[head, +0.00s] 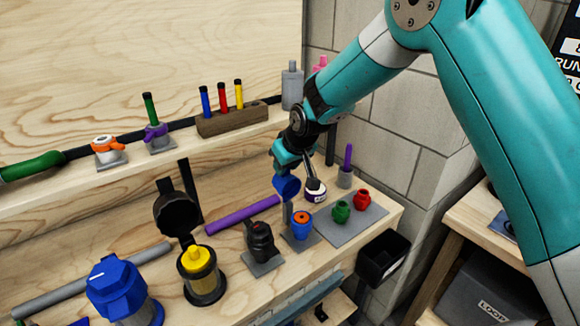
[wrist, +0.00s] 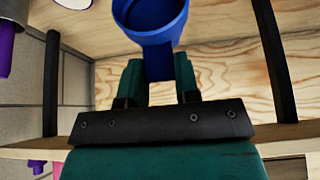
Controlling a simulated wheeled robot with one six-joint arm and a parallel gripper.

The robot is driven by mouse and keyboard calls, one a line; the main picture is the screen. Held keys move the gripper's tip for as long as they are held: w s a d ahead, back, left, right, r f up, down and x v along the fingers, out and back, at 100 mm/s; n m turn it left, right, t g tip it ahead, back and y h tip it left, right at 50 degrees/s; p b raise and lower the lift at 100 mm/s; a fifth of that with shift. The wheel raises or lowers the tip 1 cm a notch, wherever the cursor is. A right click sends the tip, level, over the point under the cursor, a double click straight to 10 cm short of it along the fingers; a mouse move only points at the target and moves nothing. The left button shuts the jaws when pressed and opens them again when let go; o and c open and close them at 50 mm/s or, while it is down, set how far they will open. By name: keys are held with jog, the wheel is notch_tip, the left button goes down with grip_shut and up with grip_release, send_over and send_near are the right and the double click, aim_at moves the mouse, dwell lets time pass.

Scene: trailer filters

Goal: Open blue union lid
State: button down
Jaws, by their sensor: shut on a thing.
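The blue union lid (head: 287,187) is a round blue cap. My gripper (head: 285,168) is shut on it. In the wrist view, the lid (wrist: 155,30) shows its hollow inside, and the green fingers of my gripper (wrist: 158,68) pinch its narrow blue tab from both sides. In the head view, the lid hangs tilted above and slightly left of the blue union body (head: 302,231). This body stands on a grey plate, and its open top shows an orange ring. A grey post shows beneath the lid. The union body is not seen in the wrist view.
A dark fitting (head: 260,241) stands left of the union. A yellow filter (head: 198,270) with a raised black lid (head: 177,212) is further left. Green (head: 342,211) and red (head: 362,199) parts sit on a grey mat to the right. A purple tube (head: 242,215) lies behind.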

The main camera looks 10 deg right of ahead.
jog(key=c, duration=0.8)
grip_release()
jog(key=shift+c, duration=0.2)
jog(key=b+v, duration=0.2)
jog(key=v, duration=1.5)
jog(key=shift+r, duration=0.2)
jog(key=shift+s+d, duration=0.1)
